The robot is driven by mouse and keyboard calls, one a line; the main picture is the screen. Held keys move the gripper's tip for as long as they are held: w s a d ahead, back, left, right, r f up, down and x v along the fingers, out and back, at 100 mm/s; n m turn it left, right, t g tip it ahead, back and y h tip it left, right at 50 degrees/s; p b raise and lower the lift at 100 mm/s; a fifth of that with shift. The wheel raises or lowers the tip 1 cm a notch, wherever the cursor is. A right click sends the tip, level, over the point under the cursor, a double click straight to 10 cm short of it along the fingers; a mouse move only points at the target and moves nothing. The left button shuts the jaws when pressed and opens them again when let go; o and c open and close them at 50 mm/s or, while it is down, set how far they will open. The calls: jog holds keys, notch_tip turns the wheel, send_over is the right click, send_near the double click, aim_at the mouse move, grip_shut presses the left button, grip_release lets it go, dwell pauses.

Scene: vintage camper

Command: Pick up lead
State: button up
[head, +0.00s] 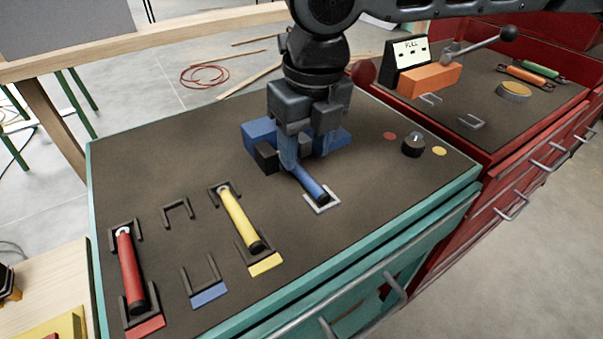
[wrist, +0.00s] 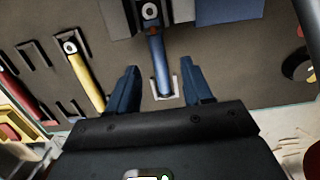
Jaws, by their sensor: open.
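A blue lead (head: 313,188) with a dark end lies on the dark top of the teal cabinet, its near end in a pale U-shaped bracket (head: 322,203). My gripper (head: 300,158) is above its far part, pointing down and hiding that end in the head view. In the wrist view the blue lead (wrist: 159,66) runs between the two open fingers, with a gap on each side. A red lead (head: 130,268) and a yellow lead (head: 240,218) lie in dark brackets to the left.
An empty bracket pair with a blue tag (head: 209,295) lies between the red and yellow leads. A blue block (head: 258,132) stands just behind my gripper. A black knob (head: 413,146) is to the right. A red cabinet (head: 520,165) adjoins on the right.

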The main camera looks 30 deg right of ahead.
aim_at(302, 170)
jog(key=f, duration=0.4)
jog(key=shift+w+a+f, duration=0.1)
jog(key=shift+w, duration=0.1)
jog(key=shift+c, duration=0.2)
grip_shut()
